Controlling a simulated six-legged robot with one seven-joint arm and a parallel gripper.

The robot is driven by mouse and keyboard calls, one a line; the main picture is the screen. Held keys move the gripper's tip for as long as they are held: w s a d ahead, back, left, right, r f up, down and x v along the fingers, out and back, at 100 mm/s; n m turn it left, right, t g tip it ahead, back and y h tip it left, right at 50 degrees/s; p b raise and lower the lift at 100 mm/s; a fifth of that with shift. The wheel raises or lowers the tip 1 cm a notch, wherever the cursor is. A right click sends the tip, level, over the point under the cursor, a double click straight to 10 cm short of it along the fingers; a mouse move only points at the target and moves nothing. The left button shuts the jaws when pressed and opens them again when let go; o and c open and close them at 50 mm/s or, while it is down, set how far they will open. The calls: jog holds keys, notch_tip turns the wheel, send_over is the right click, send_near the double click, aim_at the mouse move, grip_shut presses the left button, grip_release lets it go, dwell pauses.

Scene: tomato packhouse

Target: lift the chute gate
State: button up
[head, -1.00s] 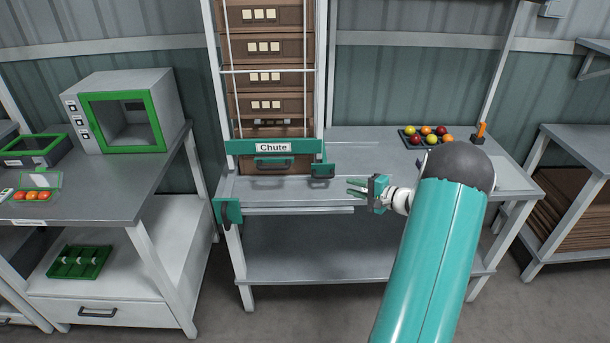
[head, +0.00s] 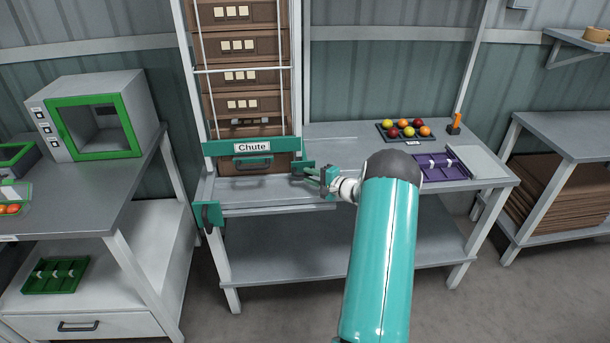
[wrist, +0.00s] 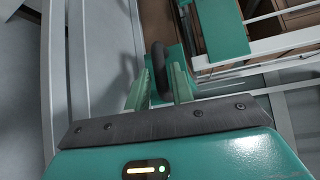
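The chute gate is a green bar (head: 225,148) labelled "Chute", low across the front of a tall rack of brown crates. A dark handle hangs below the label, and a green bracket is at the bar's right end. My gripper (head: 303,174) is at that bracket, level with the table's back part. In the wrist view a dark upright handle (wrist: 157,62) stands between the two green fingers of my gripper (wrist: 159,75). The fingers are apart on either side of it, with a gap visible on the right. The head view mostly hides this handle behind my gripper.
Brown crates (head: 240,77) are stacked behind the gate. A second green bracket with a dark handle (head: 208,215) is at the table's front left corner. A tray of tomatoes (head: 405,141) and a purple tray (head: 430,175) lie on the table (head: 345,140) to the right.

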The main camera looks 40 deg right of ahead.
jog(key=shift+x, duration=1.25)
jog(key=shift+c, duration=0.2)
grip_shut()
notch_tip(320, 180, up, 11)
jog(key=shift+r, duration=0.1)
jog(key=shift+o, duration=0.2)
grip_release()
jog(key=shift+r, duration=0.1)
